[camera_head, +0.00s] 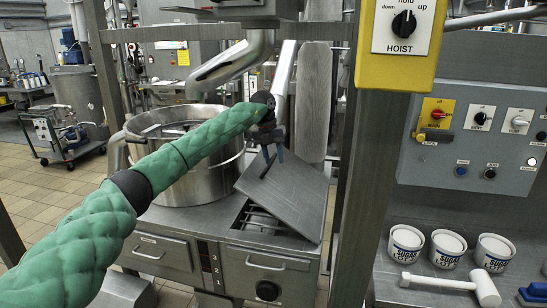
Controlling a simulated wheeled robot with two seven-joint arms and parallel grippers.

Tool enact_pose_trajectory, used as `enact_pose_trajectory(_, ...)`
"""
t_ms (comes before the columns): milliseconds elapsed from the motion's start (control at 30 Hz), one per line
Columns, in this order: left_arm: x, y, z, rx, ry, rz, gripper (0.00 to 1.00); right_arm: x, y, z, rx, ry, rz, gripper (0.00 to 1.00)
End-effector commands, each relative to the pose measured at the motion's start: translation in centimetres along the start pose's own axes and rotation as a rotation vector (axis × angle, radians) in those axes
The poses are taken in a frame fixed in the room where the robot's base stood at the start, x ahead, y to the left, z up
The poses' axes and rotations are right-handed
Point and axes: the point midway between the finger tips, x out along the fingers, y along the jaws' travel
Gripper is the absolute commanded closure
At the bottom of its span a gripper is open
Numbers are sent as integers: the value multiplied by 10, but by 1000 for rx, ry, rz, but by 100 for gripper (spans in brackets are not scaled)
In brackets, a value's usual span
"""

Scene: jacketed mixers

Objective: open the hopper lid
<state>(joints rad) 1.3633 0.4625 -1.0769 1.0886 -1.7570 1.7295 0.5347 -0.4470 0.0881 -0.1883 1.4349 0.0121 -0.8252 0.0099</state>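The hopper lid (290,200) is a flat grey metal plate on the counter unit right of the large steel pot. It sits tilted, its front-left edge raised above the hopper opening (262,222), where dark slots or bars show. My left gripper (268,162) is at the lid's upper left part, its dark fingers pointing down close to the plate. The fingers are small and dark, so I cannot tell whether they are closed on a handle or on the lid. My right gripper is not in view.
The large steel pot (190,190) stands left of the lid, partly behind my green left arm. A post with a yellow hoist switch box (403,40) rises to the right. White tubs (447,248) and a white mallet (455,287) are on the right counter.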

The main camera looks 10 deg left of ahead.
Motion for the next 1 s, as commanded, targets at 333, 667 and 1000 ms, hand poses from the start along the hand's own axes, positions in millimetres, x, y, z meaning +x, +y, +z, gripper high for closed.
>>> enact_pose_trajectory(333, -17, -11, 0, 1, 0, -1, 66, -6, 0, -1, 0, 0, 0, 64)
enact_pose_trajectory(667, -32, -21, 0, 1, -1, -1, 66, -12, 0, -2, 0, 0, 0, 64)
enact_pose_trajectory(1000, -48, -31, 0, 0, -1, 0, 66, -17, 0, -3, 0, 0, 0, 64)
